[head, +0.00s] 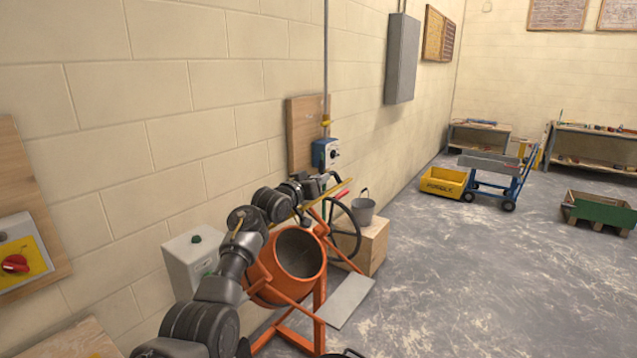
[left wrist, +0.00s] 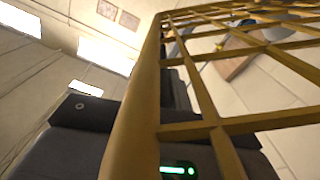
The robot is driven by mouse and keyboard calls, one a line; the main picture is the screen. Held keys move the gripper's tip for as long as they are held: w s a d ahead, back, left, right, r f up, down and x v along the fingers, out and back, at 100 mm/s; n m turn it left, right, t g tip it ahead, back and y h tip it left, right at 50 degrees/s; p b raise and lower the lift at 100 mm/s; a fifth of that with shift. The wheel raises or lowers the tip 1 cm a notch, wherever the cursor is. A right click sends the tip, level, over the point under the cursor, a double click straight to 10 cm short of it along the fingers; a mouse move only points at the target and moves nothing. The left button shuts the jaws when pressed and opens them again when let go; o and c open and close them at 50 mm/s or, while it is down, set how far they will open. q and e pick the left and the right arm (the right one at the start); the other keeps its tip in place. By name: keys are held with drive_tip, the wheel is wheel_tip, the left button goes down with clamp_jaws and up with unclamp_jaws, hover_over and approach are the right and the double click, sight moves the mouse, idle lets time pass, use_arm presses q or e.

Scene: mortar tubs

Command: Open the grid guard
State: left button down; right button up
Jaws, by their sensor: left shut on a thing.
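The orange mixer drum (head: 300,253) faces me with its dark mouth uncovered in the head view. The yellow grid guard shows nearly edge-on as a thin slanting bar (head: 344,188) above the mouth, standing away from it. My left gripper (head: 326,183) is shut on the guard near its upper right end; the arm hides part of the guard. In the left wrist view the guard's yellow rim (left wrist: 138,110) and crossing bars fill the near right side. The exact grip contact is hidden. My right gripper is not in view.
A black handwheel (head: 345,228) stands right of the drum, before a wooden box with a grey bucket (head: 364,207). A blue switch box (head: 325,153) is on the wall close behind my gripper. A grey cabinet (head: 190,262) stands left. Floor to the right is open.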

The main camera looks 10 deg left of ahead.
use_arm(q)
drive_tip(key=shift+a, duration=0.1)
drive_tip(key=c, duration=1.6)
unclamp_jaws()
drive_tip(key=shift+o, duration=1)
drive_tip(key=shift+w+a+f, duration=0.1)
drive_tip(key=shift+w, duration=0.05)
drive_tip(key=shift+s, duration=0.4)
drive_tip(key=b+v, duration=0.3)
drive_tip(key=v, duration=0.5)
drive_tip(key=shift+s+a+f, duration=0.1)
drive_tip(key=shift+s+a, duration=0.15)
drive_tip(key=shift+a, duration=0.05)
drive_tip(key=shift+s+a, duration=0.35)
drive_tip(key=shift+s, duration=0.25)
